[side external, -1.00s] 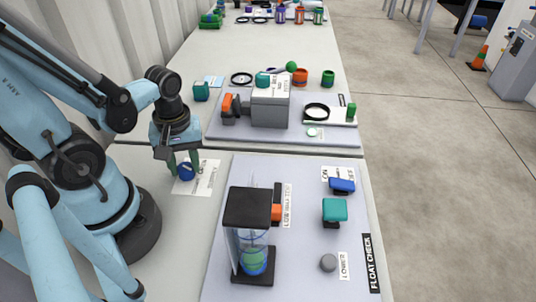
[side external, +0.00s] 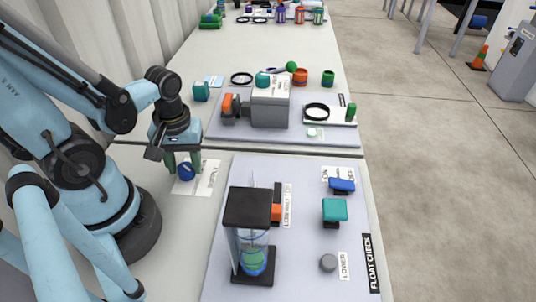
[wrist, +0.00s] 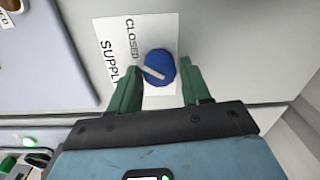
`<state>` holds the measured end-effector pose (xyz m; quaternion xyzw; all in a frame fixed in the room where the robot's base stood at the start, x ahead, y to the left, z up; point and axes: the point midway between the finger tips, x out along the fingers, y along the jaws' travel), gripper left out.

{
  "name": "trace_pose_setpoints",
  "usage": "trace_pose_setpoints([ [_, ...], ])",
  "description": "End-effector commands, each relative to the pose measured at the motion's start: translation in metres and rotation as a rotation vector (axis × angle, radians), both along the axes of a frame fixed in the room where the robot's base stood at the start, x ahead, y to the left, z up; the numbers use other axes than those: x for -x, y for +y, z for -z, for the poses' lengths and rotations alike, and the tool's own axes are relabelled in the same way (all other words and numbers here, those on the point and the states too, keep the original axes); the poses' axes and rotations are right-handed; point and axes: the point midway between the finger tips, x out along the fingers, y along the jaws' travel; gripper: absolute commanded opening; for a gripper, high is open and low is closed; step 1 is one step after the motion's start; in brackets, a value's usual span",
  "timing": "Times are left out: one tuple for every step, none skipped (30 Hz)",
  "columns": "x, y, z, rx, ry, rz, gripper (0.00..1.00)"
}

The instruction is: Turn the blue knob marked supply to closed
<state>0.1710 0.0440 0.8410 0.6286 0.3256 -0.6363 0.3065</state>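The blue knob (wrist: 165,62) has a white pointer bar that lies slanted across it in the wrist view. It sits on a white label card (wrist: 110,33) printed "CLOSED" and "SUPPLY". The knob also shows in the side view (side external: 186,171), under my gripper. My gripper (wrist: 157,75) is open, with one green finger on each side of the knob. A gap shows on the left of the knob. On the right, the finger is very close, and I cannot tell whether it touches.
A grey panel with a clear float column (side external: 255,240), a teal knob (side external: 334,210) and a blue switch (side external: 342,185) lies to the right. Behind stands a panel with a grey box (side external: 269,108) and orange handle (side external: 227,104).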

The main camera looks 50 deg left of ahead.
Motion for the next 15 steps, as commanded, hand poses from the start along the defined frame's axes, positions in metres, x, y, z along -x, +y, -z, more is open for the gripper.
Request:
trace_pose_setpoints([
  [-0.0001, -0.0001, 0.0, 0.001, 0.001, -0.001, 0.56],
  [0.0, -0.0001, 0.0, 0.001, 0.001, -0.001, 0.61],
  [0.0, -0.0001, 0.0, 0.001, 0.001, -0.001, 0.65],
  [0.0, -0.0001, 0.0, 0.001, 0.0, -0.001, 0.65],
  [-0.0001, -0.0002, 0.0, 0.001, 0.0, -0.001, 0.65],
  [0.0, -0.0003, -0.0001, 0.001, 0.0, -0.001, 0.65],
  [0.0, -0.0003, -0.0001, 0.002, 0.0, -0.001, 0.65],
  [0.0, -0.0003, -0.0001, 0.002, 0.0, -0.001, 0.65],
  [0.0, -0.0003, -0.0001, 0.002, 0.0, -0.001, 0.65],
  [0.0, -0.0003, -0.0001, 0.002, 0.0, -0.002, 0.65],
  [0.0, -0.0003, -0.0002, 0.002, 0.0, -0.002, 0.65],
  [-0.0001, -0.0003, -0.0005, 0.002, 0.0, -0.002, 0.65],
  [-0.0001, -0.0004, -0.0008, 0.002, 0.0, -0.002, 0.65],
  [-0.0001, -0.0004, -0.0013, 0.002, 0.0, -0.002, 0.65],
  [0.0, -0.0005, -0.0022, 0.002, 0.0, -0.002, 0.65],
])
